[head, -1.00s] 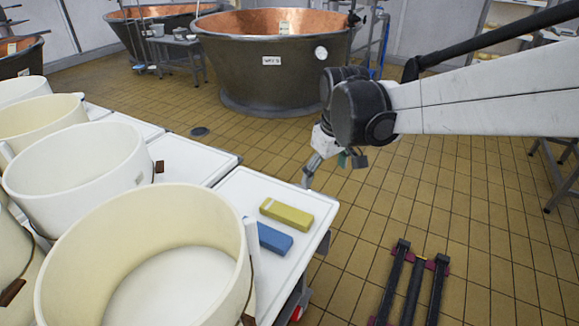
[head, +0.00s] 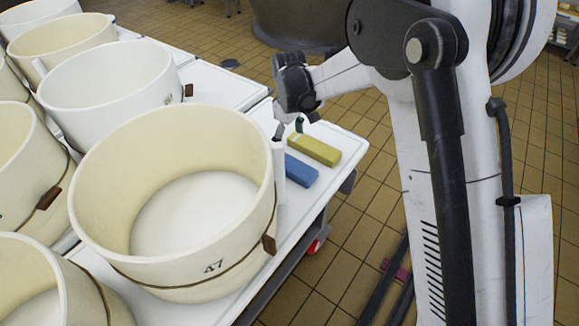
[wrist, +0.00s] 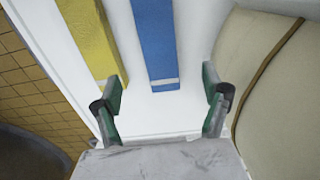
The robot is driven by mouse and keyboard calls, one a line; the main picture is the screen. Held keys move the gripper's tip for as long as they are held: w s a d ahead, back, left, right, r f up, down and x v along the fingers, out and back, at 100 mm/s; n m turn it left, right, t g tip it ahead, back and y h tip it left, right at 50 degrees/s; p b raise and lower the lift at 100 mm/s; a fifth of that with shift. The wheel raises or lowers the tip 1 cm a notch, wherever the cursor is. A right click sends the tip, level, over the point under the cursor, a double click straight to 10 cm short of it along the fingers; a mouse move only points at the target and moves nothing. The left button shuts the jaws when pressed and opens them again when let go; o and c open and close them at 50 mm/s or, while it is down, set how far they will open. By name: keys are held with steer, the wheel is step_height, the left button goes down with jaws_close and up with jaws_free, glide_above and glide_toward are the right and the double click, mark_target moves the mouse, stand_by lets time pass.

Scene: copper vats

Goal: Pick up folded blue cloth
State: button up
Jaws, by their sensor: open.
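The folded blue cloth (head: 300,170) lies flat on a white tabletop, close beside a large cream tub. In the wrist view the blue cloth (wrist: 155,45) is a long strip with a white line near its lower end. My gripper (wrist: 160,95) is open and empty, with its green-padded fingers spread wide. The cloth's near end lies between and just beyond the fingertips in that view; I see no contact. In the head view my gripper (head: 290,127) is above the tabletop near the cloth's far end, partly hidden.
A folded yellow cloth (head: 315,149) lies parallel beside the blue one; in the wrist view it reaches near the left finger. The cream tub marked 47 (head: 215,267) stands close on the other side. The white tabletop (head: 346,143) ends just past the yellow cloth.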

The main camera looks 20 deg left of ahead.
mark_target(289, 163)
step_height(289, 163, down, 12)
steer(key=b, duration=0.3)
steer(key=shift+w+b, duration=0.1)
steer(key=shift+b, duration=0.25)
steer(key=shift+c, duration=0.4)
steer(key=c, duration=1.4)
